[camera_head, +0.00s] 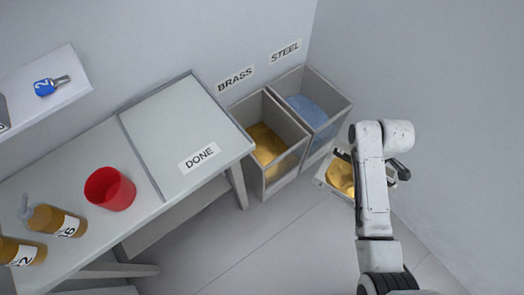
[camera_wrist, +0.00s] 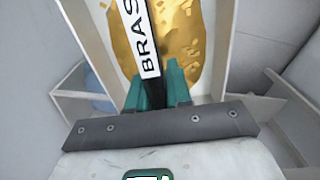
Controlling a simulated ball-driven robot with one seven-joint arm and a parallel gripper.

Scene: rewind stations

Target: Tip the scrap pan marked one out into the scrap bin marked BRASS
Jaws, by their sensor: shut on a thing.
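In the wrist view, my gripper (camera_wrist: 158,85) is shut on the dark handle bar of a pale scrap pan (camera_wrist: 224,45). A white label on the bar reads "BRAS", the rest cut off or hidden; I see no mark "one". Gold scrap lies inside the pan. In the head view the pan (camera_head: 322,180) is partly hidden behind my arm, right of the bins, and looks about level. The BRASS bin (camera_head: 284,171), a grey open box with gold scrap in it, stands left of the pan under the wall sign BRASS (camera_head: 236,78).
The STEEL bin (camera_head: 337,122) with blue scrap stands beside the BRASS bin, nearer the pan. The table (camera_head: 180,125) marked DONE is left of the bins and holds a red cup (camera_head: 109,189) and amber bottles (camera_head: 52,222). Floor in front of the bins is clear. A wall rises at right.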

